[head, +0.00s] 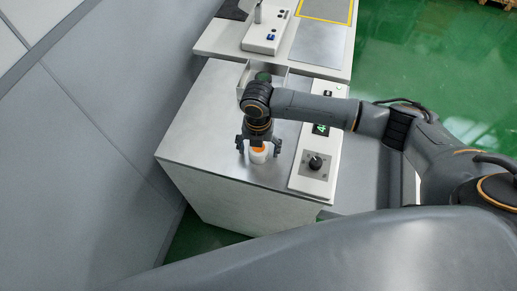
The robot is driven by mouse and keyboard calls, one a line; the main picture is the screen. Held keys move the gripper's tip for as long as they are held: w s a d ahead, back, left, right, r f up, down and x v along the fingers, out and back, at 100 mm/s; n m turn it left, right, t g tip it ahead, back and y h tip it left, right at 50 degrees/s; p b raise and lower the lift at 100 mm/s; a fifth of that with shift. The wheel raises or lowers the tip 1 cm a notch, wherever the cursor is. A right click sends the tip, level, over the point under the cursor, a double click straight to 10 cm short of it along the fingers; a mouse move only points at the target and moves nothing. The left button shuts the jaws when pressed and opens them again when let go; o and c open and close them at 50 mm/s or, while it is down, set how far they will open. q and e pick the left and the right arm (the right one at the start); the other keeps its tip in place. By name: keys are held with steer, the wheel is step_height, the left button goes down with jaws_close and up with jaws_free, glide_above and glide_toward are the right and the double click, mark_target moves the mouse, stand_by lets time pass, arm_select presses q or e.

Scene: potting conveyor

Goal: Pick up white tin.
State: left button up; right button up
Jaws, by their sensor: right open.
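The white tin (258,156) stands on the grey metal top of a cabinet, with something orange showing at its top. My right gripper (259,148) points down over the tin, with one finger on each side of it. The fingers are open, and I cannot tell whether either one touches the tin. The gripper body hides part of the tin's top. My left gripper is not in view.
A control panel (316,163) with a black knob and green display lies right of the tin. Behind stands a table with a white device (265,34) and a yellow-framed plate (325,10). The cabinet top (205,135) is clear to the left. A grey wall rises at left.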

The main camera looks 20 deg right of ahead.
steer(key=c, duration=1.3)
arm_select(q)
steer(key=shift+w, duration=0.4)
arm_select(e)
steer(key=shift+r, duration=0.1)
